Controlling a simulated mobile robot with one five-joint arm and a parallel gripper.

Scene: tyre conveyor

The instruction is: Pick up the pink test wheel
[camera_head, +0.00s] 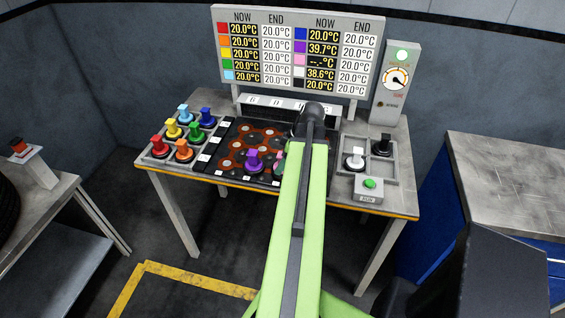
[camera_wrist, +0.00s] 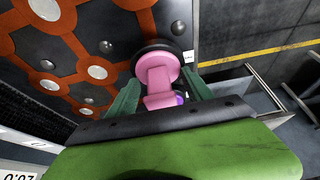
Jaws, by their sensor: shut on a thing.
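The pink test wheel (camera_wrist: 158,75) stands between the two green fingers of my gripper (camera_wrist: 160,95) in the wrist view, with a dark round base at its far end. My gripper is shut on it. In the head view only a bit of pink wheel (camera_head: 279,164) shows beside my green arm, which hides most of it. Whether the wheel's base touches the board below cannot be told.
A purple wheel (camera_head: 253,161) stands close left of the pink one. Several coloured wheels sit in the left tray (camera_head: 150,154). A white wheel (camera_head: 355,158) and a black wheel (camera_head: 382,145) stand right, behind the green run button (camera_head: 369,184). The temperature display (camera_head: 295,50) rises behind.

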